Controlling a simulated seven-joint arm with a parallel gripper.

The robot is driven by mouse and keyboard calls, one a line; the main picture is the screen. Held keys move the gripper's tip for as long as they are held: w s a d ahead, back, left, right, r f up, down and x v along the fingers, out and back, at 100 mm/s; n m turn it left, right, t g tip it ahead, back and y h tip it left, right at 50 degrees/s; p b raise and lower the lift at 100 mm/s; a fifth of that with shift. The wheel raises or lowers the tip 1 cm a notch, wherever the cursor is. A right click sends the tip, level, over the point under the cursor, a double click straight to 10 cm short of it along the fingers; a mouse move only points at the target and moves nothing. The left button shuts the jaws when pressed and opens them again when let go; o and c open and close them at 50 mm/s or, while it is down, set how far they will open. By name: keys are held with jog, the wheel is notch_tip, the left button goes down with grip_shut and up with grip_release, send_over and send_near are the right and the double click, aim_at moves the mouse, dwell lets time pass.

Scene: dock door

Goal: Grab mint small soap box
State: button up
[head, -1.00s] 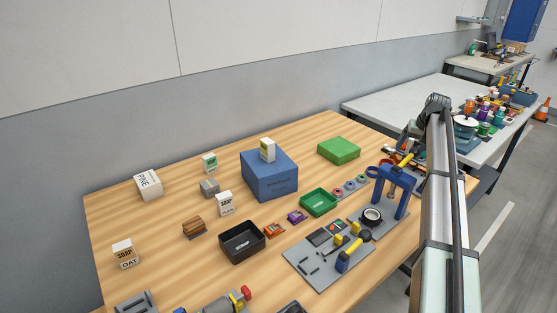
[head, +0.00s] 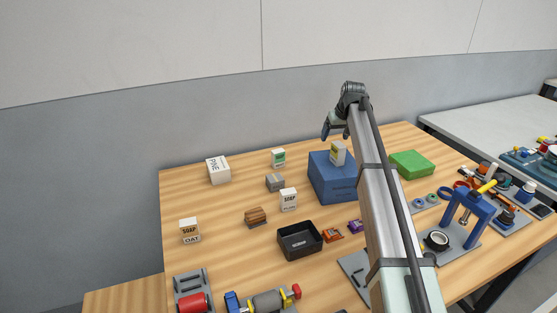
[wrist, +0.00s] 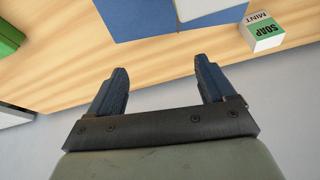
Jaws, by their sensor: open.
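The mint small soap box (head: 278,158) is white with a green panel and stands upright at the back of the wooden table, left of the blue box.
The blue box (head: 325,184) carries a pale soap box (head: 338,154) on top, below my gripper. Other boxes, PINE (head: 218,170), OAT (head: 190,231) and another white soap box (head: 289,199), stand nearby. The wall is close behind.

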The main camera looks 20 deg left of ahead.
aim_at(278, 151)
jog(key=s+a+n, duration=0.1)
jog(key=s+a, duration=0.3)
jog(key=a, duration=0.5)
jog(key=s+a+n, duration=0.2)
jog(key=s+a, duration=0.3)
jog(key=a, duration=0.4)
jog(key=shift+y, duration=0.3)
jog(key=x, duration=0.7)
jog(key=shift+w, duration=0.25)
jog(key=shift+x, duration=2.85)
jog(key=shift+d, duration=0.2)
jog(key=shift+c, duration=0.4)
jog(key=c, duration=1)
jog(key=shift+r, duration=0.1)
